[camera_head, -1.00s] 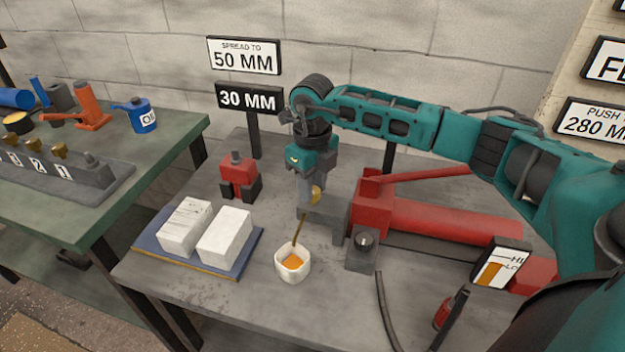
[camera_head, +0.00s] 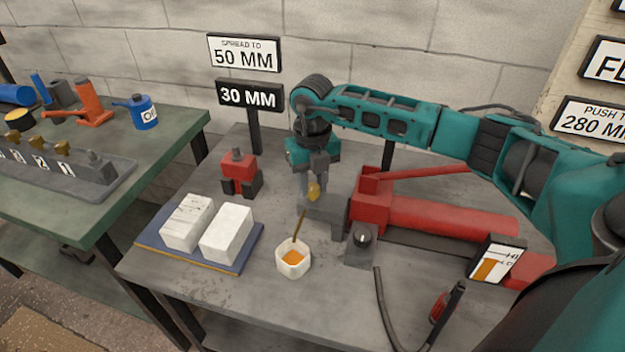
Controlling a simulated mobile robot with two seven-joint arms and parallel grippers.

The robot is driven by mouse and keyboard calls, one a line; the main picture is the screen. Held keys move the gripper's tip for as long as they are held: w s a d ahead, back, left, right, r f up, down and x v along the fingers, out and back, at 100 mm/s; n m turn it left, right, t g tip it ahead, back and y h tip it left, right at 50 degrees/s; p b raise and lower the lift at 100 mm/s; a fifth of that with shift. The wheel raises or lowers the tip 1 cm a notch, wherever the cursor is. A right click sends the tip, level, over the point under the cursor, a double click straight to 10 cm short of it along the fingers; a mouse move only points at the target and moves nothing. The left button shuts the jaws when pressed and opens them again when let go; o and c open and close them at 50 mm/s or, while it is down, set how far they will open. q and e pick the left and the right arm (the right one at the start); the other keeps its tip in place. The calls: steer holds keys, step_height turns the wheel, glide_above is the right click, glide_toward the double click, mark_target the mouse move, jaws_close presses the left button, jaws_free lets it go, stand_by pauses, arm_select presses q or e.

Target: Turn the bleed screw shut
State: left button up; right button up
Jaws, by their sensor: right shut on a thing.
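The brass bleed screw (camera_head: 314,192) sits on a grey block (camera_head: 324,209) at the left end of the red pump (camera_head: 450,217). My right gripper (camera_head: 313,186) points down from above and is shut on the screw, so its fingers hide part of it. A thin brown-orange stream (camera_head: 300,226) runs from below the screw into a white cup (camera_head: 293,262), which has orange fluid in it. My left gripper is not in view.
Two white blocks (camera_head: 226,233) lie on a blue tray to the left of the cup. A small red-and-black spreader (camera_head: 239,173) stands behind them. A gauge (camera_head: 496,260) stands at the right, and a black hose (camera_head: 386,310) lies in front. Signs read 50 MM (camera_head: 244,54) and 30 MM (camera_head: 248,96).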

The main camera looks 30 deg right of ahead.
mark_target(313, 186)
steer(key=o, duration=0.8)
steer(key=shift+o, duration=1.2)
step_height(313, 186, up, 13)
